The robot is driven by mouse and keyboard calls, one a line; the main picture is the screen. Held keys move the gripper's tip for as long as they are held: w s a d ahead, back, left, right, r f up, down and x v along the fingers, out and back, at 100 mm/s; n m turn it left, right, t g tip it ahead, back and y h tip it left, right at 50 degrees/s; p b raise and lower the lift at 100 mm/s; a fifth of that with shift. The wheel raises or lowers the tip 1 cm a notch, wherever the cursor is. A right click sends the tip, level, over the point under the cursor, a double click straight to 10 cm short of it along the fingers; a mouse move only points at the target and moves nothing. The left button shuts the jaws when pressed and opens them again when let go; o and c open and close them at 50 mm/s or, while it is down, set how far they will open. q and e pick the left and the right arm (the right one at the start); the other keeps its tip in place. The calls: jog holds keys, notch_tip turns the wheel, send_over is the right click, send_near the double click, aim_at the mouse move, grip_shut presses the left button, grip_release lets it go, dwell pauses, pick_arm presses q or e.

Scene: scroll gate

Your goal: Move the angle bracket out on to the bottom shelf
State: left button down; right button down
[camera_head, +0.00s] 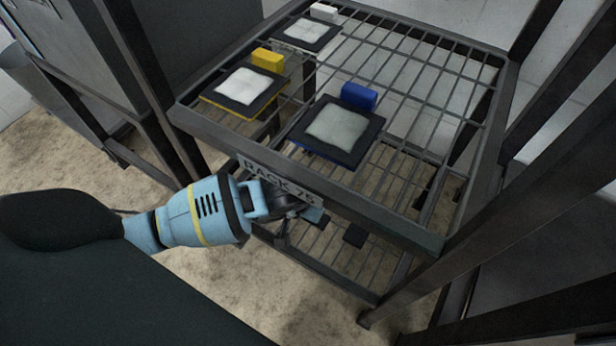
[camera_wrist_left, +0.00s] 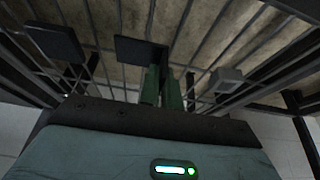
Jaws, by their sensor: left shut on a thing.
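My left gripper (camera_head: 300,212) reaches in under the front edge of the rack's top shelf, above the bottom shelf (camera_head: 322,262). In the left wrist view its two green fingers (camera_wrist_left: 163,85) are close together, shut on a narrow dark thing. I take this to be the angle bracket, but its shape is mostly hidden. A dark plate (camera_wrist_left: 136,49) shows just beyond the fingertips, and another dark plate (camera_wrist_left: 55,42) is at the left. A small grey block (camera_wrist_left: 228,78) is to the right of the fingers. My right gripper is not in view.
The wire top shelf (camera_head: 430,80) carries dark-framed white pads with a yellow block (camera_head: 267,60), a blue block (camera_head: 359,96) and a white block (camera_head: 324,11). Its front rail (camera_head: 385,222) hangs close over my gripper. A dark post (camera_head: 520,190) stands at the right.

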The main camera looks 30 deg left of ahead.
pick_arm(q)
jog(key=shift+r, duration=0.15)
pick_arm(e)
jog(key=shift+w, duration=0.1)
pick_arm(q)
jog(key=shift+f, duration=0.2)
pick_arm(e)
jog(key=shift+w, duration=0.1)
pick_arm(q)
jog(key=c, duration=1.6)
grip_release()
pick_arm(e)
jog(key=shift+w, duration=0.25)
pick_arm(q)
jog(key=shift+r, duration=0.1)
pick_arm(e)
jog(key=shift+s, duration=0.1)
